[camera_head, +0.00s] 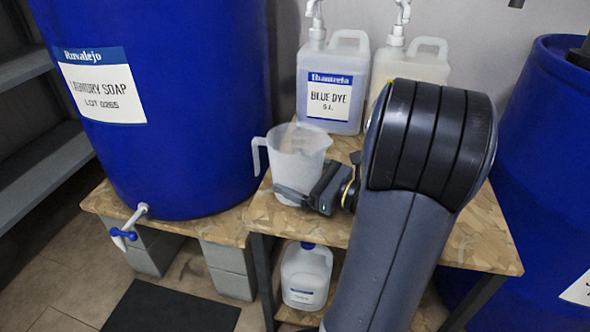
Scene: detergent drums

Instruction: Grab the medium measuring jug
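A translucent white measuring jug (299,152) stands upright on the wooden table, its handle facing left. It is the only measuring jug that I can make out, so I cannot compare its size. My gripper (292,194) is low at the jug's right front side, coming in from the right. One dark finger lies across the lower front of the jug. The other finger is not clearly seen. I cannot tell whether the fingers press on the jug. My arm hides part of the table to the right.
A blue laundry soap drum (190,165) with a tap stands left of the jug. A blue dye bottle (333,110) and another pump bottle (425,65) stand behind. A second blue drum (530,190) is at the right. A white jug (305,272) sits below the tabletop.

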